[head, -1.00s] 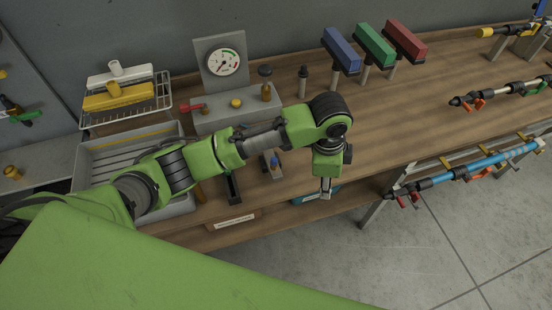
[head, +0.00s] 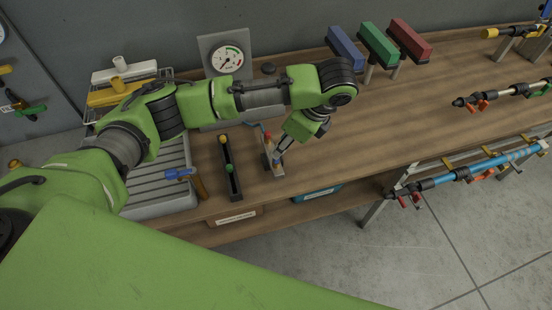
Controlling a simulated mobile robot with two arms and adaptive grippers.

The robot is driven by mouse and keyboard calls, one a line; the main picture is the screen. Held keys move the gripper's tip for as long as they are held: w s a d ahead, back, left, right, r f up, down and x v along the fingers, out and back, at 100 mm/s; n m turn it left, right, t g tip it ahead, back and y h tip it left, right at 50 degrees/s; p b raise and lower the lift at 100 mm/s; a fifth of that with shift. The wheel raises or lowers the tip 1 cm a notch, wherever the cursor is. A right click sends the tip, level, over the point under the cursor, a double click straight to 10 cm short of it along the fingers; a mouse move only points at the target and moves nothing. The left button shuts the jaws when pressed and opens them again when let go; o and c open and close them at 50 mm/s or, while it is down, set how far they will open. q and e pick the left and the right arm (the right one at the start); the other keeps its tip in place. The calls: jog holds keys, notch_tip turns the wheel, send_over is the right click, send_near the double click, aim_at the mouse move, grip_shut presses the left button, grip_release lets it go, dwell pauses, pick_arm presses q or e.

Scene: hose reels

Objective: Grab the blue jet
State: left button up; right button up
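A small blue piece (head: 277,161), likely the blue jet, is in a narrow grey holder (head: 278,173) near the front edge of the bench. A small red piece (head: 267,136) shows at the back of the same holder. My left gripper (head: 280,153) points down and left at this holder, its fingertips at or just above the blue piece. The fingers are small and seen from the side, so I cannot tell their opening or whether they touch it. My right gripper is not in view.
A dark slotted holder (head: 230,170) with a green knob stands just left. A gauge panel (head: 226,58) stands behind my arm.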

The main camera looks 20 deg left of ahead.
pick_arm(q)
jog(key=x, duration=0.1)
jog(key=p+x, duration=0.1)
jog(key=x, duration=0.1)
jog(key=d+p+x, duration=0.1)
jog(key=x, duration=0.1)
jog(key=shift+a+f, duration=0.1)
jog(key=shift+f, duration=0.25)
jog(key=shift+a+f, duration=0.25)
jog(key=shift+f, duration=0.4)
jog(key=c, duration=0.9)
